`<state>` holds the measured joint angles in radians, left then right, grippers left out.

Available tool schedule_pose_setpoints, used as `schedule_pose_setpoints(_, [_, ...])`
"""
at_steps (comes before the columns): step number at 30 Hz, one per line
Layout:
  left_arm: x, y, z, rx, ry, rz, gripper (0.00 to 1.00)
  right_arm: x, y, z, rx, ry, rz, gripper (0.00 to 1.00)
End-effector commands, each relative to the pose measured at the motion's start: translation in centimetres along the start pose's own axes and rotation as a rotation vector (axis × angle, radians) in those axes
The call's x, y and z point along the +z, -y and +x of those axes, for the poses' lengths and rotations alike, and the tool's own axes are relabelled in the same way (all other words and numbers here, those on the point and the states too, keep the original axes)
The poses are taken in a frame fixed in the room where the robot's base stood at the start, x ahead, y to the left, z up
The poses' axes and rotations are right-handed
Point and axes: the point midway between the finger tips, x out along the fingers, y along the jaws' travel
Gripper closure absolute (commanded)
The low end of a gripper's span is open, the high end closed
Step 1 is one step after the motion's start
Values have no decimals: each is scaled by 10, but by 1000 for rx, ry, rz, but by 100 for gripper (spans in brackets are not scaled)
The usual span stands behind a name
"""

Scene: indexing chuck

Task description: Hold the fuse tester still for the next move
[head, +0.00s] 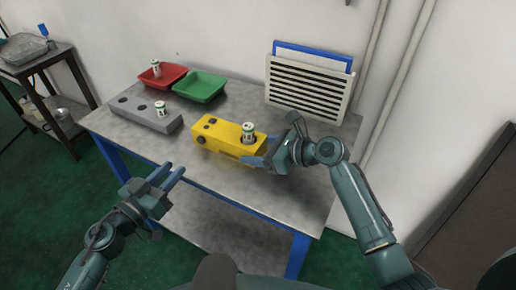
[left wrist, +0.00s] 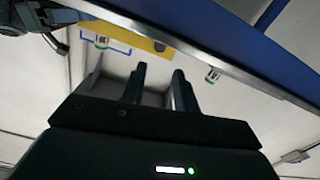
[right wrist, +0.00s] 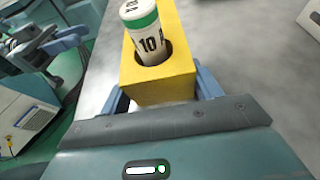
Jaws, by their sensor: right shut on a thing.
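The fuse tester is a yellow block (head: 217,139) lying on the workbench, with dark knobs at its left end. A white fuse with green bands (head: 248,131) stands in the round socket at its right end. In the right wrist view this fuse (right wrist: 147,42) reads 10 A and leans a little in the hole of the yellow block (right wrist: 180,62). My right gripper (head: 265,157) is shut on the tester's right end, one finger on each side. My left gripper (head: 168,177) is open and empty over the bench's front edge, apart from the tester.
A grey block with holes (head: 140,113) stands left of the tester, with a fuse (head: 161,108) on it. Behind are a red tray (head: 165,79) holding a fuse and an empty green tray (head: 200,87). A slatted white rack (head: 305,88) stands at the back right.

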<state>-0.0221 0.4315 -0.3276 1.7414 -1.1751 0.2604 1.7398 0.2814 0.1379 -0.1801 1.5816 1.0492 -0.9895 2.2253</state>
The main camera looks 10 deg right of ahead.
Motion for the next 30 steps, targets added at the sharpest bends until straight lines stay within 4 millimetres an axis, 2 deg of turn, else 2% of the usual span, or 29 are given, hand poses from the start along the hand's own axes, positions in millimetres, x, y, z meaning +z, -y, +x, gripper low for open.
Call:
schedule_pose_setpoints(1, [0, 0, 0, 0, 0, 0, 74, 0, 0, 0, 0, -1, 0, 65])
schedule_pose_setpoints(11, [0, 0, 0, 0, 0, 0, 100, 0, 0, 0, 0, -1, 0, 65])
schedule_pose_setpoints(30, [0, 0, 0, 0, 0, 0, 100, 0, 0, 0, 0, -1, 0, 65])
